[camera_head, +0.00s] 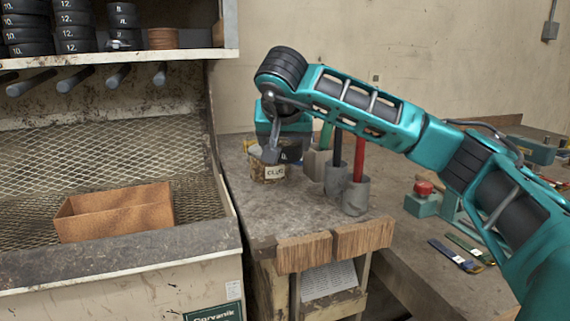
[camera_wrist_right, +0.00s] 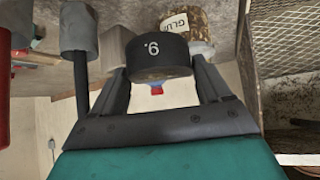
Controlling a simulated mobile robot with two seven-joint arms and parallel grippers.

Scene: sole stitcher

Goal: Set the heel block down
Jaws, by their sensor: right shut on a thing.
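The heel block (camera_wrist_right: 160,55) is a black, round-sided block with a white numeral. In the right wrist view it sits between the two fingers of my right gripper (camera_wrist_right: 162,72), which is shut on it. In the head view my right gripper (camera_head: 276,148) is over the far part of the grey bench top (camera_head: 240,200), and the dark block (camera_head: 292,152) shows partly behind it. A mottled brown pot (camera_head: 268,172) with a pale lettered label stands close beside the block. I cannot tell whether the block touches the bench. My left gripper is out of view.
Grey holders (camera_head: 355,196) with upright black, red and green handles stand just right of the block. An open brown box (camera_head: 118,212) lies on the mesh tray at left. The front of the bench top is bare.

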